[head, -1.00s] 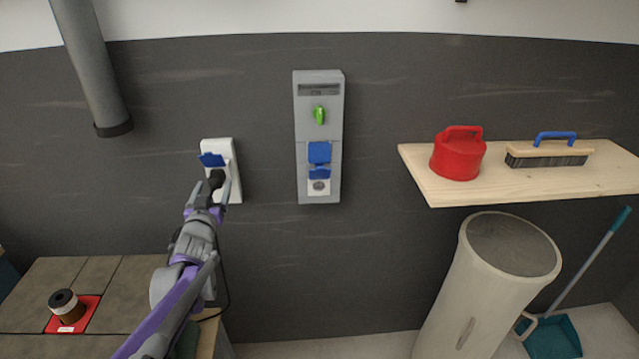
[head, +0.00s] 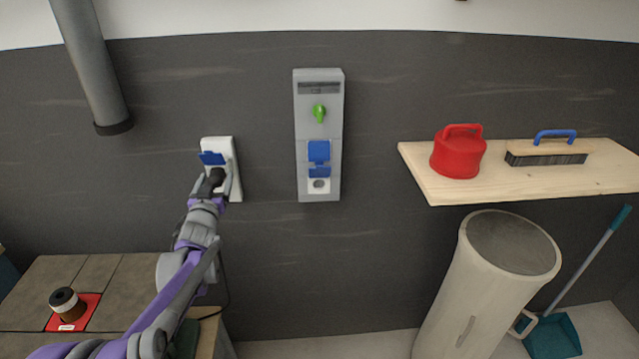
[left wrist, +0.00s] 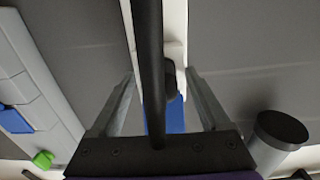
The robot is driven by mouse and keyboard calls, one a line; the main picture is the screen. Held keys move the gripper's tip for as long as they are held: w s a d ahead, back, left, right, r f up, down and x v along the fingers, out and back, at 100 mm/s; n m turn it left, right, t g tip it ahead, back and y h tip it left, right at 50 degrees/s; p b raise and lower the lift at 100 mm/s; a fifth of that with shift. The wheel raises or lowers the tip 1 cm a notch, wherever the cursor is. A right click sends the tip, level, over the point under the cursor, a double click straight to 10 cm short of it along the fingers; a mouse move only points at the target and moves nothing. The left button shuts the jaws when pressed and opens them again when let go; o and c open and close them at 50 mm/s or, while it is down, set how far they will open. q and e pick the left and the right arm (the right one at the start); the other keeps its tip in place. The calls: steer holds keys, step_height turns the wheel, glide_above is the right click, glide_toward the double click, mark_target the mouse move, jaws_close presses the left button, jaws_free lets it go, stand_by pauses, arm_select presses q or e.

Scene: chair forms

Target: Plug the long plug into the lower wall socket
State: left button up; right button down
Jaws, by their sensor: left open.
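The white wall socket (head: 235,178) is on the dark wall left of centre, its blue flap (head: 212,159) raised. The dark head of the long plug (head: 216,175) is at the socket, below the flap; how deep it sits is hidden. My left gripper (head: 214,184) is open, its fingers on either side of the plug. In the left wrist view, the fingers stand apart, with a long dark bar, perhaps the cable, between them. A dark plug-like part (left wrist: 171,82) shows beside this bar, near the blue flap (left wrist: 177,117). My right gripper is out of view.
A grey panel (head: 301,130) with a green knob (head: 319,113) and blue flaps is to the right. A wooden shelf (head: 440,192) holds a red can (head: 458,155) and a brush (head: 548,150). A grey pipe (head: 90,65) hangs upper left. A bench (head: 110,285) stands below.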

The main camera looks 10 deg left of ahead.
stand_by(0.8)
arm_select(q)
jaws_close()
stand_by(0.4)
steer(key=shift+s, duration=0.15)
steer(key=shift+s+f+b, duration=0.1)
steer(key=shift+b, duration=0.2)
steer(key=shift+v, duration=0.9)
steer(key=shift+b+v, duration=0.5)
steer(key=shift+v, duration=1.4)
